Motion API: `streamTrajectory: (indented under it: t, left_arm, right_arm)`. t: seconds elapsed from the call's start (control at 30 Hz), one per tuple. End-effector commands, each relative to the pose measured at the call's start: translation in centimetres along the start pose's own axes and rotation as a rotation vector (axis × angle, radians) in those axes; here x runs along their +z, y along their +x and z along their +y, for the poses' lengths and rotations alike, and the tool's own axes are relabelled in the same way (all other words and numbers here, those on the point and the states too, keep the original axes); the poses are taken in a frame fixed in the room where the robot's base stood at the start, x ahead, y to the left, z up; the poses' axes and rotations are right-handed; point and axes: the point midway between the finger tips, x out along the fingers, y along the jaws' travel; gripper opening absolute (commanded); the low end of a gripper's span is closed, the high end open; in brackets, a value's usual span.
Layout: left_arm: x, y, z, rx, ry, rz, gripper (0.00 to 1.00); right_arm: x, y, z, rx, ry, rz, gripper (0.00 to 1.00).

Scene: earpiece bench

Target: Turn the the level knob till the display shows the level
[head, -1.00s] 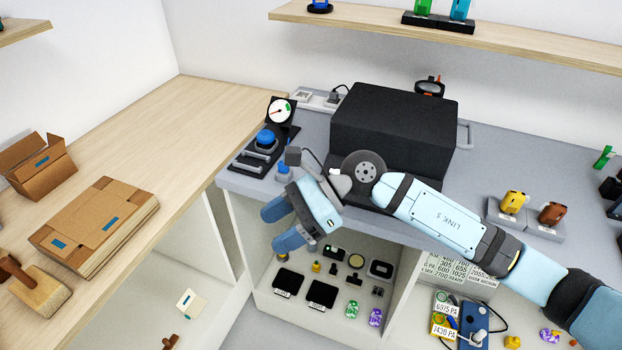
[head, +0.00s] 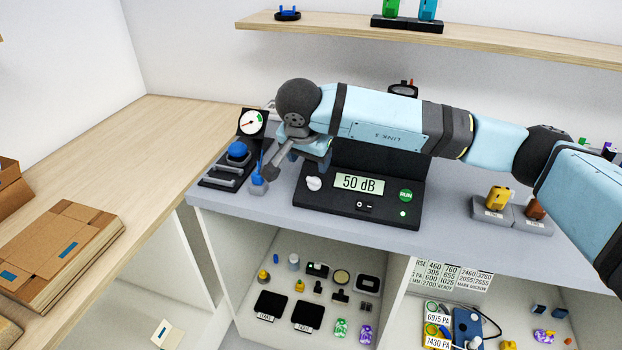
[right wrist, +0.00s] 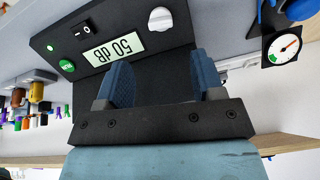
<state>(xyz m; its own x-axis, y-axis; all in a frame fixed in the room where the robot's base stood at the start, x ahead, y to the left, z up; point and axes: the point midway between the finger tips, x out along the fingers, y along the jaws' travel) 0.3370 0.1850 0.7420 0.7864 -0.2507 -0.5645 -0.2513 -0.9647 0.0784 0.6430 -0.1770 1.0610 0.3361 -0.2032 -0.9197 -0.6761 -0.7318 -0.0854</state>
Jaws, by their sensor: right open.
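The level knob (head: 314,183) is a small white dial at the left of the black box's sloped front panel. The display (head: 359,183) beside it reads 50 dB. My right gripper (head: 304,160) is just behind and above the knob, partly hidden by its own wrist. In the right wrist view, my right gripper (right wrist: 163,78) has its two blue fingers apart with nothing between them. There the knob (right wrist: 160,20) lies beyond the fingertips, apart from them, and the display (right wrist: 115,47) appears upside down. My left gripper is not in view.
The panel also has a green RUN button (head: 405,195) and a black switch (head: 364,205). Left of the box stand a blue button stand (head: 237,152) and a round gauge (head: 252,123). Yellow and brown earpieces stand on grey blocks to the right.

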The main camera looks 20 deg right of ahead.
Motion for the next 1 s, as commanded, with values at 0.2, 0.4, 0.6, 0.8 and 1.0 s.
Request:
streamTrajectory:
  t: [0.2,0.4,0.6,0.8,1.0]
  left_arm:
    - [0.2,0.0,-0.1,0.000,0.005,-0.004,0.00]
    - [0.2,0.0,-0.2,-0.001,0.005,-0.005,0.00]
    - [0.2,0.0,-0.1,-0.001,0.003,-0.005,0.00]
    - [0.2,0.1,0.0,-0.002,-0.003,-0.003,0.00]
    - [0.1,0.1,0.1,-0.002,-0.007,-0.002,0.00]
  right_arm:
    - [0.1,4.8,0.0,0.002,0.002,-0.003,0.62]
    - [0.1,7.9,0.0,0.000,0.002,-0.003,0.62]
    - [0.1,9.1,-0.1,-0.002,0.000,-0.003,0.62]
    - [0.1,9.2,-0.1,-0.002,0.000,-0.002,0.62]
    - [0.1,9.2,0.0,-0.002,0.000,-0.002,0.32]
